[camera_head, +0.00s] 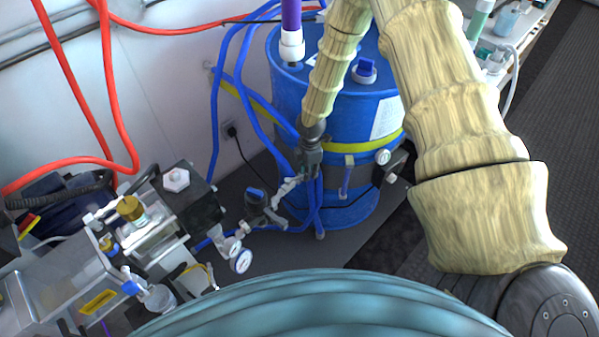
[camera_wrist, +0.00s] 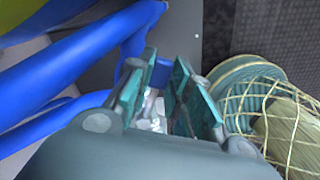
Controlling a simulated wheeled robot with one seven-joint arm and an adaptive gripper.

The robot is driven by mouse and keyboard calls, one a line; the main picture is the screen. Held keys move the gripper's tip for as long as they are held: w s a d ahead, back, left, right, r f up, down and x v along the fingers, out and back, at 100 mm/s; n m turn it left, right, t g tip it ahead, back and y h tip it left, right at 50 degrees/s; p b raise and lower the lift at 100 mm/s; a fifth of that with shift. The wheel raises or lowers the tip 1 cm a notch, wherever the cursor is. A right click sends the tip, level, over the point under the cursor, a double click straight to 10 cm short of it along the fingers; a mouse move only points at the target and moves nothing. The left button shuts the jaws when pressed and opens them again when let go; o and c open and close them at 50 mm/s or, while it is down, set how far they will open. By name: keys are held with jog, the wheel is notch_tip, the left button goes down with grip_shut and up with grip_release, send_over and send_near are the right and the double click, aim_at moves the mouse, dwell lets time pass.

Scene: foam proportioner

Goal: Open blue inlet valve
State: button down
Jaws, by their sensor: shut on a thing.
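My gripper (camera_head: 309,172) points down in front of the blue drum, close to a silver pipe fitting (camera_head: 287,188). In the wrist view, the teal finger pads of my gripper (camera_wrist: 160,88) stand on either side of a small blue piece, which looks like the blue inlet valve's handle (camera_wrist: 162,73). A pale metal part shows lower between the fingers. My gripper is shut on this handle. In the head view the fingers hide the handle, so I cannot tell its angle there.
The blue drum (camera_head: 345,105) with a yellow band stands behind my gripper. Blue hoses (camera_head: 217,120) hang to the left. A blue-topped fitting (camera_head: 256,194) and a gauge (camera_head: 241,260) lie along the pipe toward the metal proportioner (camera_head: 150,245). Dark floor lies to the right.

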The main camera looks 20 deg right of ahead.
jog(key=shift+w+n, duration=0.2)
jog(key=shift+n, duration=0.1)
jog(key=c, duration=1.3)
grip_release()
jog(key=shift+r, duration=6)
